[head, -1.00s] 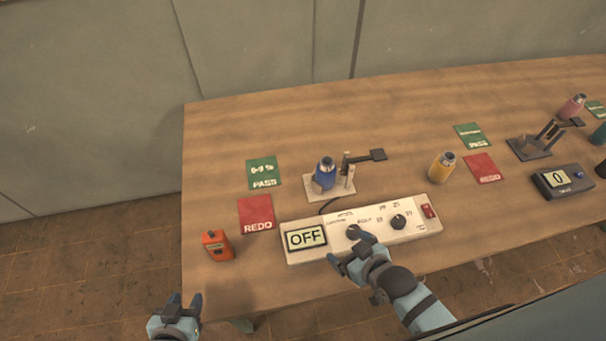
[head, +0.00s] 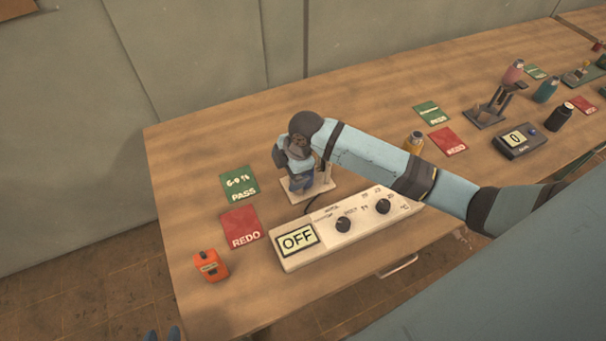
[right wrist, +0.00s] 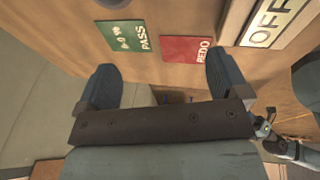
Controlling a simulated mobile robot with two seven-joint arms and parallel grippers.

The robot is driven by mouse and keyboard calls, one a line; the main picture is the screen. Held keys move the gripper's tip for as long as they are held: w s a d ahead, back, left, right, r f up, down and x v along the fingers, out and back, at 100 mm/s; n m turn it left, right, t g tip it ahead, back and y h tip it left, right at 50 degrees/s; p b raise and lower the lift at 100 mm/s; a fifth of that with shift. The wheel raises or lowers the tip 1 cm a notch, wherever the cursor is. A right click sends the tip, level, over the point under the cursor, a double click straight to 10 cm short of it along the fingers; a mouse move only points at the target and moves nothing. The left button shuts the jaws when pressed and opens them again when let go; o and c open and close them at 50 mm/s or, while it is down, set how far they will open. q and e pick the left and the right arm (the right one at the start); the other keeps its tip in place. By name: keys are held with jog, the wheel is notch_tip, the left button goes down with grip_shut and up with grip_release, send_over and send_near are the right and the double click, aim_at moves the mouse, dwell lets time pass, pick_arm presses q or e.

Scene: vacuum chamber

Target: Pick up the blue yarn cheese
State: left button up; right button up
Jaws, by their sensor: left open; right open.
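The blue yarn cheese (head: 301,184), a blue bobbin-like cylinder, stands on the white plate of a small stand (head: 325,190). In the head view my right gripper (head: 290,165) is over it and covers most of it; I cannot tell if they touch. In the right wrist view the right gripper (right wrist: 165,85) has its fingers wide apart with nothing seen between them but table and floor; the cheese does not show there.
A white control box (head: 350,228) reading OFF lies in front of the stand. A green PASS card (head: 240,184), a red REDO card (head: 241,227) and an orange device (head: 210,265) are to the left.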

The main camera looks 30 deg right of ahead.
jog(key=w+d+r+n+g+h, duration=0.2)
jog(key=w+d+r+n, duration=0.2)
jog(key=d+r, duration=0.3)
jog(key=f, duration=0.4)
jog(key=f+p, duration=0.1)
jog(key=f, duration=0.4)
jog(key=f+p, duration=0.1)
jog(key=f, duration=0.3)
jog(key=shift+s+a+f, duration=0.2)
jog(key=shift+s+a, duration=0.1)
jog(key=shift+s, duration=0.1)
jog(key=c, duration=1)
jog(key=shift+c, duration=0.6)
jog(key=shift+r, duration=0.1)
jog(key=shift+r, duration=0.1)
